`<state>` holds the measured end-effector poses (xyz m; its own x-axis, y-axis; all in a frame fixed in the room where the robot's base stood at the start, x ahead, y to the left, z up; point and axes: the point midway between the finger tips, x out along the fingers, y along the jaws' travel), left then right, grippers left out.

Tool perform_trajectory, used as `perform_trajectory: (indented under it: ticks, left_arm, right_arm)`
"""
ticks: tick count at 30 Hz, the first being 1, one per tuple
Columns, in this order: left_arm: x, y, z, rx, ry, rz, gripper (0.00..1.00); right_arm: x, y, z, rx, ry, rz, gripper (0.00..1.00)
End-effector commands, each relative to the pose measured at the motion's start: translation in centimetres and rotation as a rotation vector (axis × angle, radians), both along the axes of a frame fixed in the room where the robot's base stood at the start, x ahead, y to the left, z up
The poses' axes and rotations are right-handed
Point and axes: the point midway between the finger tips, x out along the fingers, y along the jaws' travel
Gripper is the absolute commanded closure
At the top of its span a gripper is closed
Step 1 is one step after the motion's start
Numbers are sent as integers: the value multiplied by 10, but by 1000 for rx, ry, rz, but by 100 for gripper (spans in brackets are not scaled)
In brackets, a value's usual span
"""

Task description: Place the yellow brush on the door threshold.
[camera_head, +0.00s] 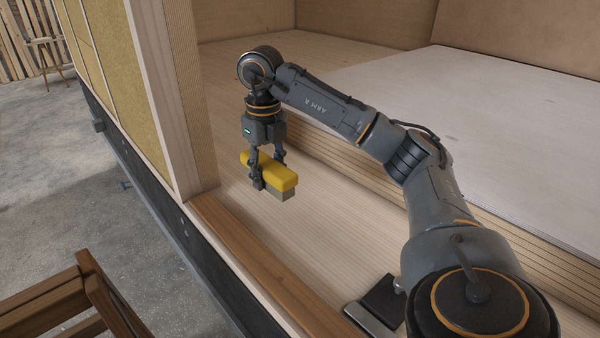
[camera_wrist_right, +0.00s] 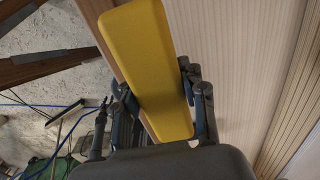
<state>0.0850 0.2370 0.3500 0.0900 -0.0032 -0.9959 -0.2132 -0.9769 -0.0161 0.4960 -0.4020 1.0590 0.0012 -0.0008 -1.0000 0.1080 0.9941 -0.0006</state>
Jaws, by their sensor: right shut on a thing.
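The yellow brush (camera_head: 270,170) has a yellow top and a paler block of bristles below. My right gripper (camera_head: 269,182) is shut on it and holds it with the bristles facing down, above the light wooden floor inside the door. In the right wrist view the brush (camera_wrist_right: 152,60) lies between the fingers of the right gripper (camera_wrist_right: 165,112). The door threshold (camera_head: 255,258) is the brown wooden strip along the doorway's edge, in front of and to the right of the wall post. The brush is apart from it, on its inner side. My left gripper is not in view.
A wooden wall post (camera_head: 180,95) stands at the threshold's far end. A wooden step (camera_head: 365,185) and a pale raised platform (camera_head: 480,100) lie to the right. Wooden stairs or a frame (camera_head: 65,300) stand outside at lower left. The near threshold is bare.

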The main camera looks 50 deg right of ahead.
Motion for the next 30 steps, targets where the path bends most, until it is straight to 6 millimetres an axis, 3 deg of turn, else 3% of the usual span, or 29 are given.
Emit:
perform_trajectory:
  ticks: [3, 9, 15, 25, 30]
  left_arm:
    - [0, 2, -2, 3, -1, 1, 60]
    - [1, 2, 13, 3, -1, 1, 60]
    - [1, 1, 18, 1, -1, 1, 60]
    - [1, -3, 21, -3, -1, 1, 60]
    - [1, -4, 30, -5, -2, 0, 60]
  right_arm:
    - [17, -23, -15, 4, 6, -7, 88]
    - [45, -60, -32, 2, 5, -6, 88]
    - [63, -83, -71, 1, 3, -5, 88]
    - [74, -97, -93, 0, 2, -3, 88]
    - [73, -96, -117, 0, 4, -2, 88]
